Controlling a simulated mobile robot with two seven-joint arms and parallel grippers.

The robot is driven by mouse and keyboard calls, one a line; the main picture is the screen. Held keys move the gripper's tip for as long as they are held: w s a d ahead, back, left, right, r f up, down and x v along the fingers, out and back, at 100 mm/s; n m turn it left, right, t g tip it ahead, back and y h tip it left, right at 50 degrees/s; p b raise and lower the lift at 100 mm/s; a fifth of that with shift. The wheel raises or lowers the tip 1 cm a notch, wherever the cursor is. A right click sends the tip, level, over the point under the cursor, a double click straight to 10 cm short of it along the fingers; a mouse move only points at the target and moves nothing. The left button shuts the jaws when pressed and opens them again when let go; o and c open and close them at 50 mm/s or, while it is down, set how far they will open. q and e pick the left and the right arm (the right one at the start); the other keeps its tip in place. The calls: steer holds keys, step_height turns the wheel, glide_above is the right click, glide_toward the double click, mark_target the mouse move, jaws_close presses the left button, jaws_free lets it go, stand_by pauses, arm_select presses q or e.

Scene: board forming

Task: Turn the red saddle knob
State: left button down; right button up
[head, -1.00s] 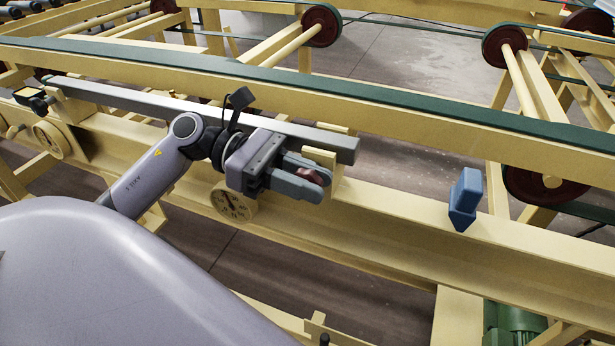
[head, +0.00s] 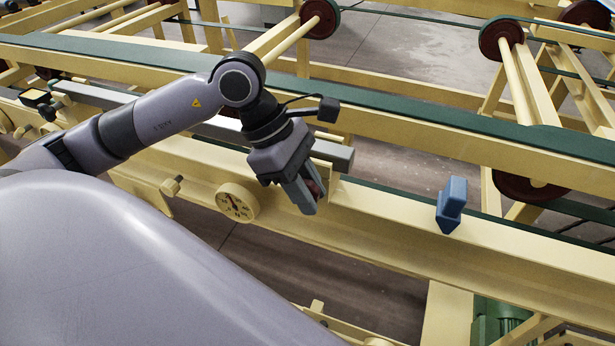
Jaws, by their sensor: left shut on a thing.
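The red saddle knob (head: 316,187) shows as a small dark red patch between the fingers of my left gripper (head: 309,196). The fingers hide most of it. My left gripper is shut on it, with the fingers pointing down and slightly right. The knob is at the near side of the cream rail, close to the end of the grey metal bar (head: 335,153). How far the knob is turned cannot be seen. My right gripper is not in view.
A round cream dial (head: 237,202) with a pointer sits left of the gripper. A blue block (head: 451,205) stands on the cream rail to the right. A long green-topped beam (head: 420,112) runs behind. Dark red wheels (head: 320,18) are at the back.

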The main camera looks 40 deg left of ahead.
arm_select(q)
steer(key=g+y+p, duration=0.1)
steer(key=y, duration=0.3)
steer(key=shift+w+d+r, duration=0.1)
steer(key=shift+g+y+p, duration=0.3)
steer(key=shift+y+p, duration=0.3)
steer(key=shift+y, duration=0.5)
steer(key=y+p, duration=0.3)
steer(key=shift+g+y, duration=0.3)
steer(key=shift+g, duration=0.1)
steer(key=shift+y+p, duration=0.85)
steer(key=shift+y, duration=0.15)
steer(key=y, duration=0.1)
steer(key=g+y, duration=0.1)
steer(key=y, duration=0.1)
steer(key=shift+f, duration=0.25)
steer(key=shift+a+f+g+y, duration=0.1)
steer(key=shift+g+y, duration=0.25)
steer(key=shift+y, duration=0.9)
steer(key=shift+a+f+g+y, duration=0.1)
steer(key=shift+g+y, duration=0.25)
steer(key=shift+y, duration=0.9)
steer(key=c, duration=1)
jaws_free()
